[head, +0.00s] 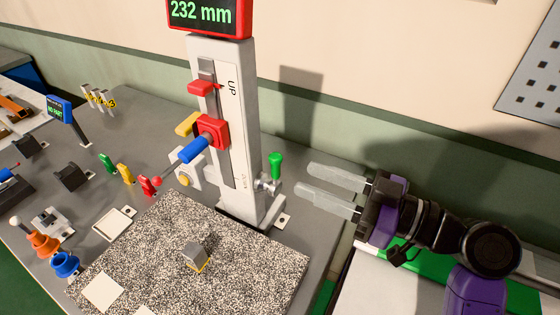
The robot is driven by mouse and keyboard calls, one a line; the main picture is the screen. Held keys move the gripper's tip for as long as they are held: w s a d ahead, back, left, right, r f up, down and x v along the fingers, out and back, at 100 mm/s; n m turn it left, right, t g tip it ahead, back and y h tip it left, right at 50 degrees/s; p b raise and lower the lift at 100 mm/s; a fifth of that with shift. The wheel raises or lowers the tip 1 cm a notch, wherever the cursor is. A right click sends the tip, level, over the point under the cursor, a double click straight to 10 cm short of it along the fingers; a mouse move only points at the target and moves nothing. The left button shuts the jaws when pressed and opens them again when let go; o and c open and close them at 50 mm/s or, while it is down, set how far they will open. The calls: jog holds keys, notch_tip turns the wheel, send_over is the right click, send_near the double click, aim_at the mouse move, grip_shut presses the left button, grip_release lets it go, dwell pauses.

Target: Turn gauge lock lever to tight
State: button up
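A tall grey height gauge (222,95) stands at the back of a granite-patterned plate. A lever with a green handle (275,160) sits on the right side of its column near the foot; the handle points up. It appears to be the lock lever, but I read no tight or loose marking by it. A blue handle (194,150) sticks out of the red slider block (213,130) on the column's front. My gripper (305,180) is right of the green handle, apart from it. Its two pale fingers point left towards the lever, open, with nothing between them.
A red-framed display (208,14) above the column reads 232 mm. A small grey block (196,255) lies on the granite plate (255,270). Red, yellow and green pegs and other fixtures stand on the left of the table. A wall runs behind the gauge.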

aim_at(280, 170)
jog(key=shift+p+x, duration=1.2)
jog(key=shift+x, duration=2.7)
jog(key=shift+f, duration=0.1)
grip_shut()
